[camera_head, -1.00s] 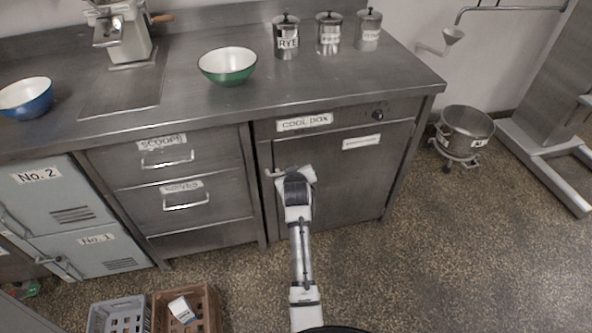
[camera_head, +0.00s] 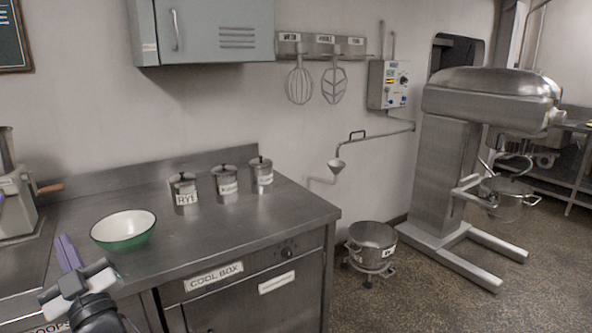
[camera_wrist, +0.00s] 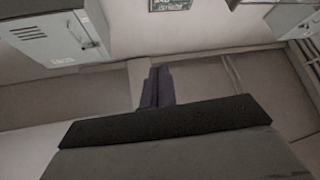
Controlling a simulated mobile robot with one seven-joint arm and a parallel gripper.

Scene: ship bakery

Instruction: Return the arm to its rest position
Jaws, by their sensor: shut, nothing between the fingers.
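My gripper (camera_head: 66,246) is at the lower left of the head view, its purple fingers pointing up and together with nothing between them. It is raised in front of the steel counter (camera_head: 215,239), and its fingertips overlap the counter top in the picture, left of and below the green bowl (camera_head: 124,243). Any gap to the counter is hard to judge. In the wrist view the dark closed fingers (camera_wrist: 156,88) stand at the middle, with no object at them. Most of my arm is out of the head view.
Tins (camera_head: 185,193) stand at the back of the counter. The cool box front (camera_head: 262,300) is below. A wall cabinet (camera_head: 205,30) hangs above; a cabinet also shows in the wrist view (camera_wrist: 58,38). A steel pot (camera_head: 371,242) and large mixer (camera_head: 450,150) stand right.

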